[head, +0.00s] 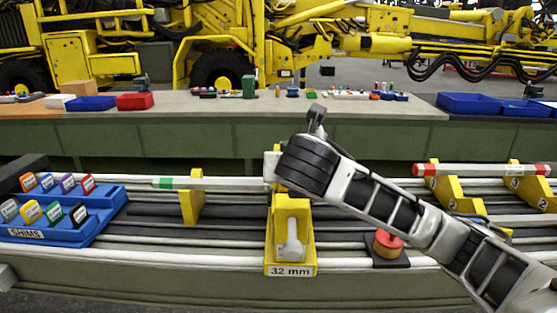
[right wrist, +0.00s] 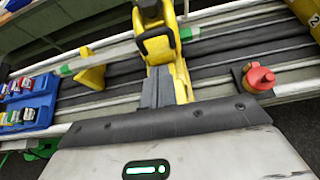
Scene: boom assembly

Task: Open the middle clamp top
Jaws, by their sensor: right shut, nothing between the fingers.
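The middle clamp is a yellow block (head: 305,250) with a "32 mm" label and a pale grey lever-like part (head: 291,240) on its front, in the head view. My right arm reaches over its back, hiding much of the clamp top there. In the right wrist view, a yellow clamp part with a dark rounded piece (right wrist: 157,42) stands just beyond my right gripper (right wrist: 158,88). The gripper's grey fingers are together and empty, close beside the yellow part; I cannot tell whether they touch. A white rod with a green band (head: 215,183) runs in from the left.
A yellow support (head: 192,206) holds the rod at left. A blue shims tray (head: 70,225) stands at far left. A red knob (head: 388,240) sits right of the clamp under my forearm. Further right, yellow supports (head: 450,190) carry a red-banded rod (head: 480,170).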

